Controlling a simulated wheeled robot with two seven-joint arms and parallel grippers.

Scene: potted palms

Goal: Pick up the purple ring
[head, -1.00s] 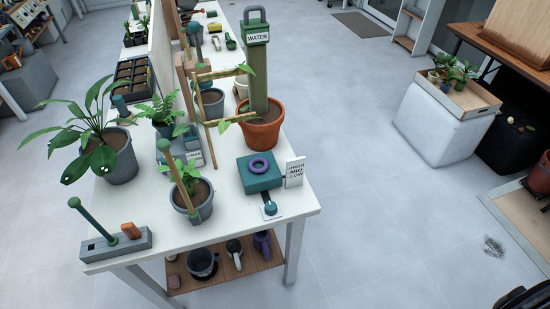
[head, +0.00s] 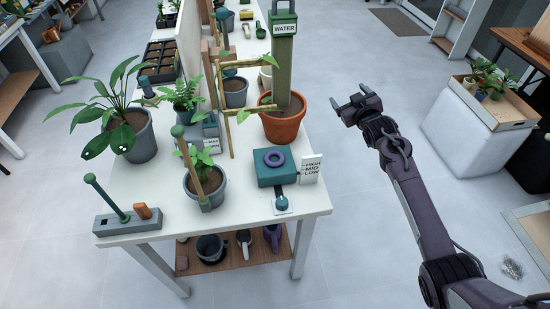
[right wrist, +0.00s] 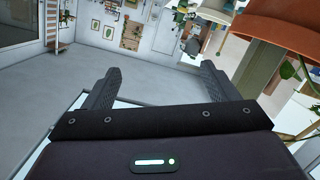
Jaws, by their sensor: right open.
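The purple ring (head: 275,159) lies flat on top of a teal box (head: 268,177) near the right edge of the white table. My right gripper (head: 350,102) is open and empty, in the air to the right of the table, beyond and to the right of the ring. In the right wrist view its two dark fingers (right wrist: 157,88) stand wide apart with nothing between them, and the ring is not seen there. My left gripper is not in view.
A HIGH-MID-LOW sign (head: 312,170) stands just right of the box. Behind it is a terracotta pot (head: 282,128) with a tall WATER gauge (head: 284,60). A grey potted plant (head: 206,192) stands to the left. Open floor lies right of the table.

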